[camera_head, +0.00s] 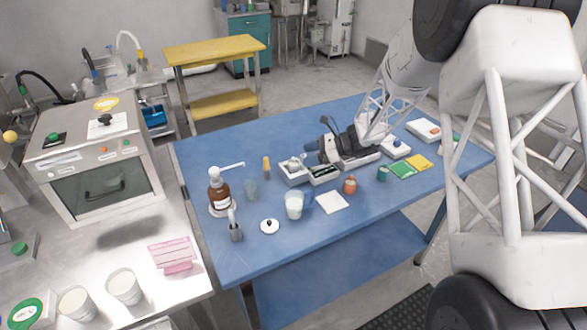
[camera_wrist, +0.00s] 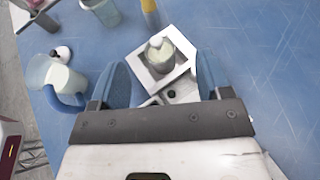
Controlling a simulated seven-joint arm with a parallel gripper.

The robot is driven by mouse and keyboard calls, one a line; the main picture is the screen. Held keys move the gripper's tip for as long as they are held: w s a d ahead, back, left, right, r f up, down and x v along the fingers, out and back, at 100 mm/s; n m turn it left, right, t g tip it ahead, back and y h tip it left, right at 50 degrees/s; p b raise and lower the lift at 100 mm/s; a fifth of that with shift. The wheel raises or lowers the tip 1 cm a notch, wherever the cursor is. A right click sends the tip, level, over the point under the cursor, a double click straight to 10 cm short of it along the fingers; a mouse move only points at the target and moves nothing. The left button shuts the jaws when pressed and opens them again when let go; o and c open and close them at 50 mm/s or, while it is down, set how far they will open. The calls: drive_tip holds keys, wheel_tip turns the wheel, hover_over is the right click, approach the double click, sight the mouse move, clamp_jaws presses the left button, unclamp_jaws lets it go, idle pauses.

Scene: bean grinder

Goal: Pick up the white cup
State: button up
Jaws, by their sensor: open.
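A whitish cup with a blue handle (camera_head: 294,206) stands upright near the front middle of the blue table. In the wrist view, this cup (camera_wrist: 58,76) is left of my left finger, apart from it. My gripper (camera_head: 318,150) is farther back and to the right of the cup, over the table. In the wrist view, my gripper (camera_wrist: 165,78) has its two blue fingers spread, with a square white tray (camera_wrist: 140,62) holding a small pale-topped vessel (camera_wrist: 160,54) ahead between them. Its exact height above the table is unclear.
Two more whitish cups (camera_head: 124,287) stand on the metal counter at left.

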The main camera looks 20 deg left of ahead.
sight(294, 158)
drive_tip(key=shift+a, duration=0.1)
drive_tip(key=shift+x, duration=1.2)
drive_tip(key=shift+s, duration=0.1)
drive_tip(key=shift+x, duration=2.55)
drive_tip(key=shift+s, duration=0.1)
drive_tip(key=shift+c, duration=0.5)
drive_tip(key=c, duration=1)
drive_tip(key=shift+r, duration=0.15)
drive_tip(key=shift+r, duration=4.9)
